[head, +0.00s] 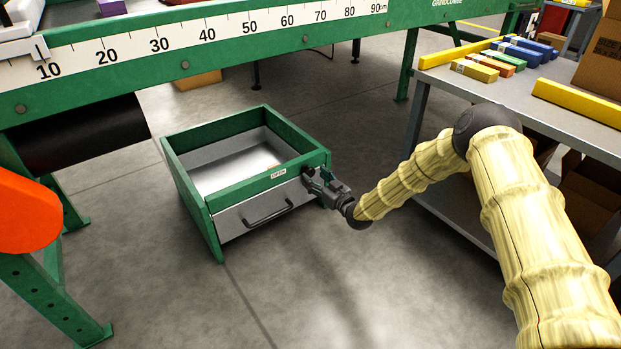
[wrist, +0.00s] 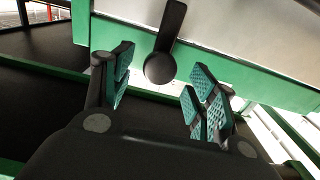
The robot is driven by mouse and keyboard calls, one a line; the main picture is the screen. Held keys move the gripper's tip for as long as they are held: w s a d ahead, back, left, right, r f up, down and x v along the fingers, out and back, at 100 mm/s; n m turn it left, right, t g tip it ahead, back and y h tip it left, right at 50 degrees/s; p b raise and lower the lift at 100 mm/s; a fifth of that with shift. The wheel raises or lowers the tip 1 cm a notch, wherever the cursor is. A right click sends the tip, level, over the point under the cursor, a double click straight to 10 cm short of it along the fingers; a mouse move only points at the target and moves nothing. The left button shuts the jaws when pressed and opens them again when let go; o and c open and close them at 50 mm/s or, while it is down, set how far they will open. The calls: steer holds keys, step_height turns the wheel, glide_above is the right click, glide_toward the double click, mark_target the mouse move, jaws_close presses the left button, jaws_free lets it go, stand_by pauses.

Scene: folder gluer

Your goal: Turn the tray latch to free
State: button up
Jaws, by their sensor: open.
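The tray (head: 183,190) is a green-framed box with a grey front and a dark bar handle (head: 268,215), low under the machine. My gripper (head: 316,182) is at the right end of the tray's front. In the wrist view the tray latch (wrist: 171,28) is a black lever with a round hub, lying across the green rim and the grey panel. My gripper's teal-padded fingers (wrist: 162,72) are open, one on each side of the hub, with visible gaps. I cannot tell whether the fingertips reach past the latch. In the head view my gripper mostly hides the latch.
A green machine beam with a ruler (head: 210,35) runs above the tray. A black roller (head: 80,135) and an orange guard (head: 25,212) are at left. A grey table (head: 520,90) with coloured cartons stands at right. The floor before the tray is clear.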

mark_target(312, 174)
steer(key=shift+b+x, duration=0.65)
steer(key=shift+x, duration=1.2)
jaws_close()
